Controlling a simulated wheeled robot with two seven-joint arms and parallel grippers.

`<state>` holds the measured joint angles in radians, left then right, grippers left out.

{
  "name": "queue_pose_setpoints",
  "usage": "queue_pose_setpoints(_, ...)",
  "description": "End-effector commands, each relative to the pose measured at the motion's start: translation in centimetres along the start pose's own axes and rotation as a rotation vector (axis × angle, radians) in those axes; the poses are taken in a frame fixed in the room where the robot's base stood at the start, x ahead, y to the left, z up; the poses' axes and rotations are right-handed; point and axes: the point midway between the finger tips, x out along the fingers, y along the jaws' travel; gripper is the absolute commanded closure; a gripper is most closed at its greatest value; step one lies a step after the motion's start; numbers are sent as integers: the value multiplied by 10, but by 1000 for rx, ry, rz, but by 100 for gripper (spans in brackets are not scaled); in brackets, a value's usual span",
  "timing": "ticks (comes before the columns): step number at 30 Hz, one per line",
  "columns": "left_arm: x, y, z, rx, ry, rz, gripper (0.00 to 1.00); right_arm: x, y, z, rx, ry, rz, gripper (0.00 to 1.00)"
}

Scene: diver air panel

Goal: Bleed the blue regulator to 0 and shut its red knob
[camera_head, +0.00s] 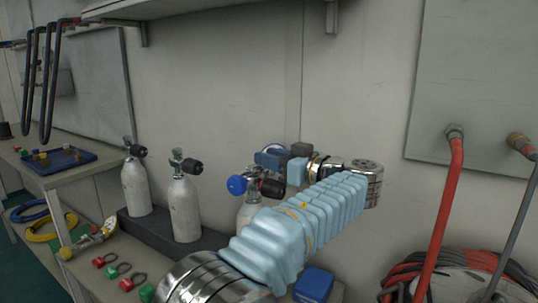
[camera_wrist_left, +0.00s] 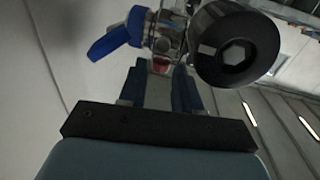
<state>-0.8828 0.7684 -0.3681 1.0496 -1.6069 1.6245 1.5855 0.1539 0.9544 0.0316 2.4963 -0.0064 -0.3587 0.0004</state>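My left gripper (camera_head: 268,160) reaches in over the third white cylinder (camera_head: 248,214), near its valve. The valve carries a blue knob (camera_head: 237,185) on the left and a black knob (camera_head: 272,188) on the right. In the left wrist view the blue part (camera_wrist_left: 118,36) and the black knob with a hex centre (camera_wrist_left: 236,52) lie just beyond the fingers (camera_wrist_left: 162,88). The fingers stand apart with a gap between them. A small red part (camera_wrist_left: 160,66) shows at the gap; I cannot tell whether the fingers touch it. The gauge reading is not legible. My right gripper is out of view.
Two more white cylinders (camera_head: 184,208) with black knobs stand to the left on a dark base. A bench (camera_head: 75,176) with a blue tray (camera_head: 60,160) is at far left. Red hose (camera_head: 446,205) hangs at right. A blue box (camera_head: 313,284) sits below my arm.

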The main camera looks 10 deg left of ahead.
Motion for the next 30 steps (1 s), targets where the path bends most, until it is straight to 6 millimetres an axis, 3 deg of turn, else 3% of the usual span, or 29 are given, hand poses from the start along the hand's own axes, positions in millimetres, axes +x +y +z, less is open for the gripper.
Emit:
queue_pose_setpoints(11, 8, 0, 1, 1, 0, 0, 67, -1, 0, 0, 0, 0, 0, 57)
queue_pose_setpoints(18, 8, 0, 0, 1, 0, 0, 100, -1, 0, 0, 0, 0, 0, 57)
queue_pose_setpoints(30, 9, 5, 0, -1, 5, -140, 100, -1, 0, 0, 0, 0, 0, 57)
